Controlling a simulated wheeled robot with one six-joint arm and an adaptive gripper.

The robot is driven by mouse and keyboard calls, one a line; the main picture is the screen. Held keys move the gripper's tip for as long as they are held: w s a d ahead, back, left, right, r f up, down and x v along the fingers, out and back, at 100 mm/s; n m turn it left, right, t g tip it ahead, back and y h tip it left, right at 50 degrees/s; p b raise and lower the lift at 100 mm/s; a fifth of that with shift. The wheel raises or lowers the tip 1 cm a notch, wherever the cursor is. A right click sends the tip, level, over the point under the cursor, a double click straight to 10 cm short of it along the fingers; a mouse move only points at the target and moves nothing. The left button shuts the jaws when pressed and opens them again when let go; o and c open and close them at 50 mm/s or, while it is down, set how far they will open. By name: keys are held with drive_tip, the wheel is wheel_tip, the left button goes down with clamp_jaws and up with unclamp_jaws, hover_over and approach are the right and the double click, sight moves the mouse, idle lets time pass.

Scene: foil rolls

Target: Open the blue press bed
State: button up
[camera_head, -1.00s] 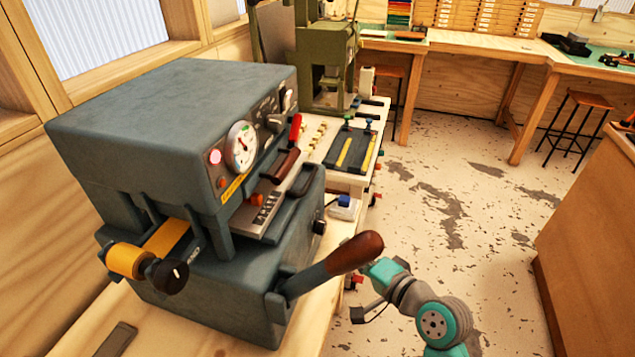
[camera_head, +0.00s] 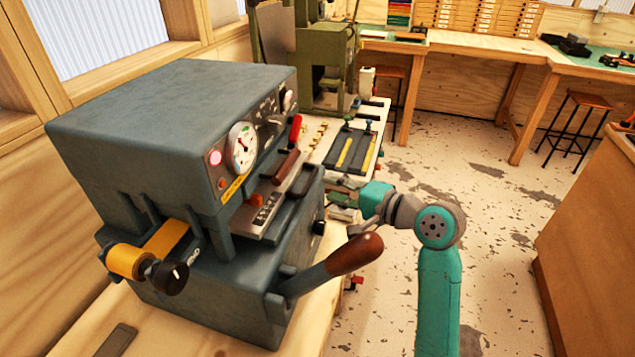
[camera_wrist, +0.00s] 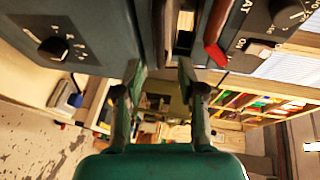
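The blue press (camera_head: 170,120) is a blue-grey machine on the wooden bench at the left. Its metal bed (camera_head: 265,222) shows as a narrow strip under the head. A dark red-brown grip (camera_head: 287,166) and a black loop handle (camera_head: 305,182) stick out at its right side. My gripper (camera_wrist: 158,68) is open, with two separate fingers and nothing visibly held. In the head view the fingertips are hard to make out.
A long lever with a wooden knob (camera_head: 355,252) juts out in front of my wrist. A red lever (camera_head: 295,130) and a gauge (camera_head: 241,148) are on the press front. A green press (camera_head: 325,60) stands behind.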

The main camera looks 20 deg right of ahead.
drive_tip(key=shift+x, duration=2.7)
clamp_jaws()
